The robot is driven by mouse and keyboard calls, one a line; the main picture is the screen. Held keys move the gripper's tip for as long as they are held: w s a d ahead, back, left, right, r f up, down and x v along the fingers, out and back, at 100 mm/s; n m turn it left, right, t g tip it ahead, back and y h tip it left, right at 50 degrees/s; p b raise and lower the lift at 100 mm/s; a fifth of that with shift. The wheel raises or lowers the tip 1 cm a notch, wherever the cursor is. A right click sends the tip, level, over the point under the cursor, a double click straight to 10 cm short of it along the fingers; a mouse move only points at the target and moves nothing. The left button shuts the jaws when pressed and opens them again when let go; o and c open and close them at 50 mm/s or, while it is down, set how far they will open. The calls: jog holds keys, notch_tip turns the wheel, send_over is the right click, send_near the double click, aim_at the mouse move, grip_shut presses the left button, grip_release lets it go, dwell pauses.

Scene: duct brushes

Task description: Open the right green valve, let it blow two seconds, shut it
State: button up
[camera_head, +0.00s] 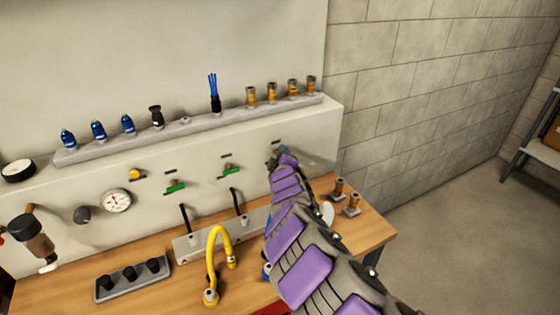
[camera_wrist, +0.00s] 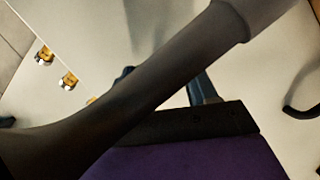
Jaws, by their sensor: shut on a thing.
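Two green valves show on the pale front panel in the head view: one at the left (camera_head: 175,187) and one nearer the middle (camera_head: 231,169). My gripper (camera_head: 276,157) is at the panel to their right, under a small dark label like those above the green valves. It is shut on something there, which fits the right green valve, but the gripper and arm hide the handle. Its turn angle cannot be seen. In the wrist view a dark curved link crosses the picture and covers most of the space between the blue-grey fingers.
A ledge (camera_head: 190,132) above holds blue nozzles, a blue brush (camera_head: 214,95) and several brass fittings. A gauge (camera_head: 117,201) sits left. Floor at right is clear.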

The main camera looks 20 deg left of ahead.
jog(key=shift+s+a+f+n+t, duration=0.1)
jog(key=shift+f+n+t, duration=0.2)
jog(key=shift+n, duration=0.5)
jog(key=shift+s+a+f+n+t, duration=0.15)
jog(key=shift+n+t, duration=0.2)
jog(key=shift+n, duration=0.45)
jog(key=shift+d+f+n+t, duration=0.1)
jog(key=shift+f+n+t, duration=0.2)
jog(key=shift+n, duration=0.5)
jog(key=o, duration=1.1)
jog(key=shift+a+r, duration=0.1)
jog(key=shift+a, duration=0.1)
jog(key=shift+c, duration=0.2)
jog(key=shift+r, duration=0.1)
jog(key=shift+d, duration=0.1)
jog(key=f+p+v, duration=0.1)
jog(key=p+v, duration=0.2)
jog(key=v, duration=1.4)
jog(key=shift+p, duration=0.35)
